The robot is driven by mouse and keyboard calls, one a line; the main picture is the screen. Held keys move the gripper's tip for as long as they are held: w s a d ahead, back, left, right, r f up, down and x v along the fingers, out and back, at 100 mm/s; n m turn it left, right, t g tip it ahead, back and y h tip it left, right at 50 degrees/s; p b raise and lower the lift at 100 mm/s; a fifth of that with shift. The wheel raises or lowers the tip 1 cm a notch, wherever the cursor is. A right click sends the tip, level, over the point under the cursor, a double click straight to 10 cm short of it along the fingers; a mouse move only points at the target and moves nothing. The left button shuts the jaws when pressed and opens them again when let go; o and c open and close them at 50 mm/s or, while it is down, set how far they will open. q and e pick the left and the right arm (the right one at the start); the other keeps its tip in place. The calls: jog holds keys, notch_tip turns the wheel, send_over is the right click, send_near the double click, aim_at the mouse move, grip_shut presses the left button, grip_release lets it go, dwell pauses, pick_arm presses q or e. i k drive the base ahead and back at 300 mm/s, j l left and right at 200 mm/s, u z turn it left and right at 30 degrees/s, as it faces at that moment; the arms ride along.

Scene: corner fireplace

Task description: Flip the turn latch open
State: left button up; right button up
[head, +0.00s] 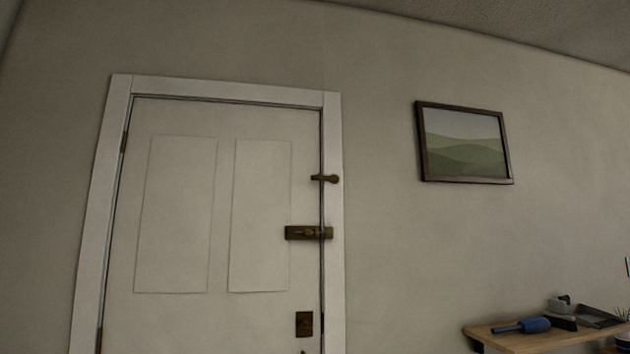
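A small brass-brown turn latch (325,178) sits at the right edge of the white door (221,215), high on the frame. It lies horizontally and spans the gap between the door and the door frame (333,266). Below it, a brown slide bolt (308,233) also lies across the door's edge and reaches the frame. A dark square lock plate (304,324) is lower on the door. The door looks shut. Neither of my grippers shows in the head view.
A wooden shelf or tabletop (497,337) at the lower right holds a blue-handled item (522,326), a dark dustpan-like tray (597,317) and other small things. A framed landscape picture (464,143) hangs right of the door. The wall between is bare.

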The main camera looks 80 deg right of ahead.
aim_at(319, 177)
jog(key=z, duration=2.95)
jog(key=i+j+z, duration=0.1)
jog(key=z, duration=0.3)
jog(key=i+j+z, duration=0.2)
jog(key=i+z, duration=0.2)
jog(key=i+j+z, duration=0.1)
jog(key=j+z, duration=0.15)
jog(key=z, duration=0.15)
jog(key=i+j, duration=0.2)
jog(key=j, duration=0.15)
jog(key=i+j+z, duration=0.1)
jog(key=j, duration=0.3)
jog(key=i+j, duration=0.3)
jog(key=j+z, duration=0.05)
